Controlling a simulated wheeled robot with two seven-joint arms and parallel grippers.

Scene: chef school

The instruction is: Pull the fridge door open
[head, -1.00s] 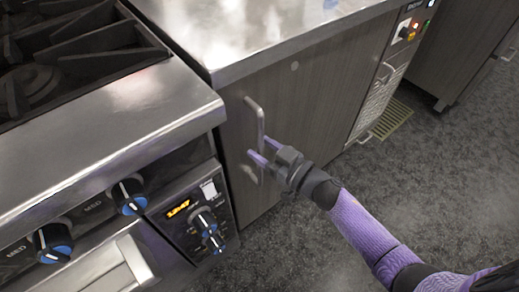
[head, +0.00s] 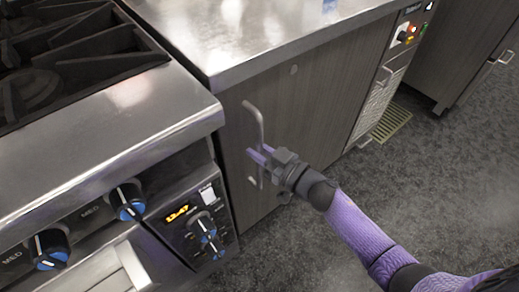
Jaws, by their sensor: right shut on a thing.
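The fridge door (head: 310,115) is a dark wood-grain panel under a steel counter, to the right of the stove. It looks closed or nearly so; I cannot tell if there is a small gap. Its metal bar handle (head: 256,120) stands upright near the door's left edge. My right gripper (head: 260,157), with purple fingers, is shut on the lower half of the handle, hiding part of it. My right arm reaches in from the lower right. My left gripper is not in view.
The stove (head: 110,125) with blue-ringed knobs and a lit display stands close on the left. The steel counter top (head: 240,30) is above the door. A control panel (head: 408,33) and a floor grate (head: 391,122) are at the right. Open dark floor (head: 420,190) lies in front.

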